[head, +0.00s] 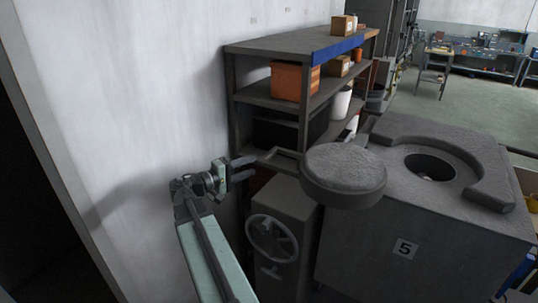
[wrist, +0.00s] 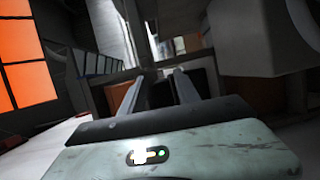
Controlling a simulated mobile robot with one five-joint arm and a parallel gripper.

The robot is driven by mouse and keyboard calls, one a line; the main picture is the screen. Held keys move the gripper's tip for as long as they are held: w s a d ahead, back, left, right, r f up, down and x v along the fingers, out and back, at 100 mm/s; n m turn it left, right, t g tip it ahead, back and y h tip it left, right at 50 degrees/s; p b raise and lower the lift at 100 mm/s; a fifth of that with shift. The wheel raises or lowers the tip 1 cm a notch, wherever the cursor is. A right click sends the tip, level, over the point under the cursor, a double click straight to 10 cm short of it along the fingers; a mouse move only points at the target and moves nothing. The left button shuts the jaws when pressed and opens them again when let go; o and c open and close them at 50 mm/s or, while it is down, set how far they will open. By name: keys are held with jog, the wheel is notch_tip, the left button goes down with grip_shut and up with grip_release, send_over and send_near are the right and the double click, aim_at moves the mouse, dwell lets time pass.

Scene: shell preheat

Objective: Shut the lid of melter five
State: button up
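Melter five (head: 365,250) is a grey block with a "5" plate on its front. Its round mouth (head: 430,167) is uncovered, with a raised curved rim around part of it. The thick round lid (head: 343,172) is swung out to the left of the mouth, over the melter's left edge. A bar-frame handle (head: 280,157) sticks out from the lid's left side. My gripper (head: 255,166) is just left of the handle, its fingers pointing toward it. In the wrist view the fingers (wrist: 158,84) are apart; whether any part of the handle lies between them is unclear.
A grey cabinet with a handwheel (head: 272,238) stands left of the melter, below the handle. A shelf rack (head: 290,44) with boxes stands behind. A white wall (head: 120,110) is close on the left.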

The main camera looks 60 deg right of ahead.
aim_at(269, 153)
jog(key=shift+s+d+r, duration=0.4)
jog(key=shift+d+r, duration=0.1)
jog(key=shift+r, duration=0.25)
jog(key=x, duration=0.7)
jog(key=shift+s+d+r, duration=0.1)
jog(key=shift+s+d, duration=0.1)
jog(key=shift+d, duration=0.1)
grip_shut()
dwell(0.4)
